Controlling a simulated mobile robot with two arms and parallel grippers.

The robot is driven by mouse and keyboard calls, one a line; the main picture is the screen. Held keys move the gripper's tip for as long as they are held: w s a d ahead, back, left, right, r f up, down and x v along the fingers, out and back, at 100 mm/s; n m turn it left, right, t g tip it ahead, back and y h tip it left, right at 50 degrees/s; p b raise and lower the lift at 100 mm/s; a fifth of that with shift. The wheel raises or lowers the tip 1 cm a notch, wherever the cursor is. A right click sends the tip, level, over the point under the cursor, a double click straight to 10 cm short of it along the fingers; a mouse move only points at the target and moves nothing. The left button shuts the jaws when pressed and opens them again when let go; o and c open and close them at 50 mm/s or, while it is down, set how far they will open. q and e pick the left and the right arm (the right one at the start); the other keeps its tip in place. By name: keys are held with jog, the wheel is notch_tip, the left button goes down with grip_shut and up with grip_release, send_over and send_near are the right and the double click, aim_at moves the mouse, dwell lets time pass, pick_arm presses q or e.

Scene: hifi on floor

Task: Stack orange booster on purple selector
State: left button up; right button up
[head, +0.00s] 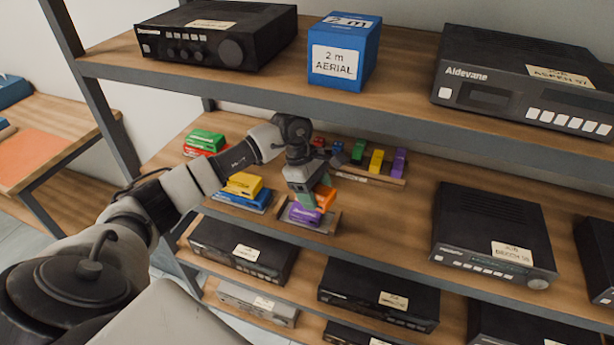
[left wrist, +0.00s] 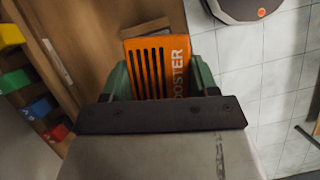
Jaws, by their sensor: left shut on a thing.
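The orange booster (head: 325,199) is held between the green fingers of my left gripper (head: 313,196). In the left wrist view the booster (left wrist: 155,62) shows its slotted face and lettering, with a finger on each side. A purple block (head: 303,215), likely the purple selector, lies on a small wooden stand (head: 328,226) on the middle shelf. The booster is just above it and a little to the right; I cannot tell whether they touch. My gripper hides part of both. My right gripper is not in view.
Yellow-on-blue (head: 244,185) and green-on-red (head: 205,139) stacks stand to the left. A rack (head: 368,178) with several colored blocks, including another purple one (head: 399,162), is behind. The shelf right of the stand is clear up to a black hifi unit (head: 490,240).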

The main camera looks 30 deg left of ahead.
pick_arm(q)
jog(key=shift+a+n+t, duration=0.3)
jog(key=shift+a+n, duration=0.4)
jog(key=shift+a, duration=0.25)
jog(key=shift+w+a+f+n, duration=0.1)
jog(key=shift+w+a+n, duration=0.05)
jog(key=shift+a+n, duration=0.2)
jog(key=shift+a+f, duration=0.1)
jog(key=shift+w+f, duration=0.1)
jog(key=shift+f, duration=0.6)
jog(key=shift+f+b, duration=0.35)
jog(key=shift+f, duration=0.4)
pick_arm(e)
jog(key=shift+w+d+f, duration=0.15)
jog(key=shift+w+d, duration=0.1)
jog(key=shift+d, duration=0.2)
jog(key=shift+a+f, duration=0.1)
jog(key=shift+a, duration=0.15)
pick_arm(q)
jog(key=shift+b, duration=0.3)
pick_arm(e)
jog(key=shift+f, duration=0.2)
pick_arm(q)
jog(key=shift+f, duration=0.1)
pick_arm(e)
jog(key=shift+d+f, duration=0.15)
